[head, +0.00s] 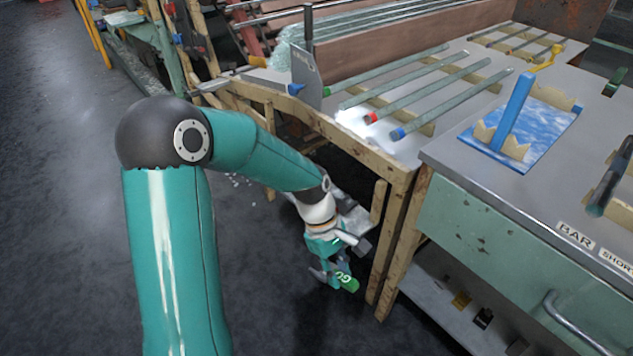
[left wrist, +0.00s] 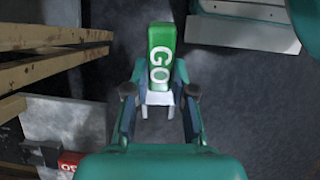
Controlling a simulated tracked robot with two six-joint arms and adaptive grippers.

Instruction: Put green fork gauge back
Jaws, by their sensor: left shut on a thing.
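The green fork gauge (left wrist: 160,52) has a green block marked "GO" and a pale forked end. My left gripper (left wrist: 158,105) is shut on it, with a finger on each side of the pale part in the left wrist view. In the head view the left gripper (head: 328,270) hangs low beside the wooden bench frame, and the gauge's green end (head: 347,283) sticks out to its right. The gauge is clear of the bench top there. My right gripper is not in view.
Wooden legs (head: 395,240) stand close to the gripper's right. Open floor (head: 60,200) lies left.

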